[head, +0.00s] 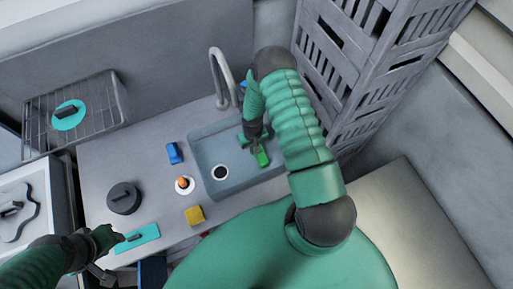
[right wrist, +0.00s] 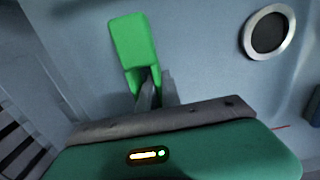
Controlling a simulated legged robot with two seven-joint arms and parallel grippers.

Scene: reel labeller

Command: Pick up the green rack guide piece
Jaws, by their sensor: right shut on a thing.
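The green rack guide piece (head: 262,159) is a small bright green block in the sink area in the head view. In the right wrist view the green piece (right wrist: 133,42) stands out beyond the fingertips, against the blue-grey basin wall. My right gripper (head: 257,147) reaches down into the sink and is shut on the piece; its fingers (right wrist: 150,92) meet at the piece's near end. Whether the piece touches the basin floor is unclear. My left gripper (head: 117,238) is at the lower left, beside a teal plate with a dark handle (head: 140,238); its jaw opening is too small to read.
The sink (head: 205,150) has a round drain (head: 220,172) and a tall faucet (head: 222,75) behind. A blue block (head: 174,153), an orange-topped white item (head: 184,185), a yellow block (head: 194,215) and a dark round lid (head: 124,198) lie on the counter. A grey crate stack (head: 345,60) stands close right.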

